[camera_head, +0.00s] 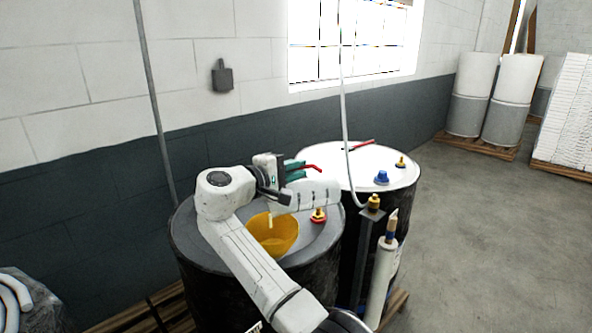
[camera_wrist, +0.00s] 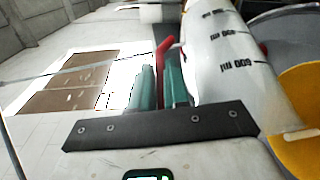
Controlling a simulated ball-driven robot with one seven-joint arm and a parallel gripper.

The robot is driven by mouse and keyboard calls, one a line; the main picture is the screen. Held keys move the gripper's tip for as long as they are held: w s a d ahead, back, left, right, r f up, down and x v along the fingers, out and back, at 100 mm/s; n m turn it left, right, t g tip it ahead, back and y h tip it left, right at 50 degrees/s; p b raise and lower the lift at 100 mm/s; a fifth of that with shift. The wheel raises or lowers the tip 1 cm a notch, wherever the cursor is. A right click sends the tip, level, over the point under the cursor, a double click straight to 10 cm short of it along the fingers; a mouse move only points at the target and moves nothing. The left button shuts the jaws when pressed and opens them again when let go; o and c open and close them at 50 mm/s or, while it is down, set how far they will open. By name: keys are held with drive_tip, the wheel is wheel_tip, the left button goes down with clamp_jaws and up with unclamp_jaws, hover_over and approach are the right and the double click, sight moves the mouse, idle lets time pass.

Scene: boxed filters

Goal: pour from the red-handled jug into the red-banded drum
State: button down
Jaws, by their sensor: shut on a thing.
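My gripper (camera_head: 297,170) has green fingers and is shut on the red handle of the white jug (camera_head: 318,193). In the wrist view the fingers (camera_wrist: 160,85) close around the red handle (camera_wrist: 165,46), and the jug (camera_wrist: 222,60) shows black volume marks. The jug is tipped far over, nearly lying on its side, with its mouth end above a yellow funnel (camera_head: 283,237). A short pale streak hangs between the mouth and the funnel; I cannot tell whether it is liquid. The funnel stands on the near dark drum (camera_head: 183,229), whose brass cap has a red band (camera_head: 318,217).
A second drum (camera_head: 360,160) with a white top and a blue-banded fitting (camera_head: 382,178) stands behind to the right. A pale hose runs down to a post (camera_head: 362,262) beside the drums. A white cylinder (camera_head: 380,290) stands there too.

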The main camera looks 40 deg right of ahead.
drive_tip(key=shift+w+a+r+n+h+b, duration=0.2)
drive_tip(key=shift+a+n+h+b, duration=0.1)
drive_tip(key=shift+a+h, duration=0.25)
drive_tip(key=shift+w+a+r+n+h+b, duration=0.2)
drive_tip(key=shift+a+r+h+b, duration=0.1)
drive_tip(key=shift+a+h, duration=0.25)
drive_tip(key=shift+w+a+r+n+h+b, duration=0.2)
drive_tip(key=shift+a+h+b, duration=0.15)
drive_tip(key=shift+a, duration=0.35)
idle(2.4)
